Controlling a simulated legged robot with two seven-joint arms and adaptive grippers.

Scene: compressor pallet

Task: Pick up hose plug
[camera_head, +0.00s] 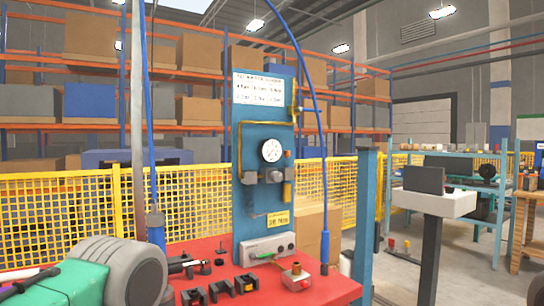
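Two blue hoses come down over the red table. The right hose (322,150) arcs down from above and ends in a thicker blue fitting, likely the hose plug (325,247), upright by the table's right rear, with a dark tip. The left hose (150,110) hangs straight down to another thick blue fitting (156,228) behind the grey ribbed machine. I cannot tell for certain which end the task means. Neither of my grippers is in view.
The red table (335,288) holds black blocks (220,290), a small red valve block (296,277) and a grey box (267,248). A blue panel (262,130) with a gauge (271,151) rises behind. A grey ribbed machine (125,270) fills the lower left.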

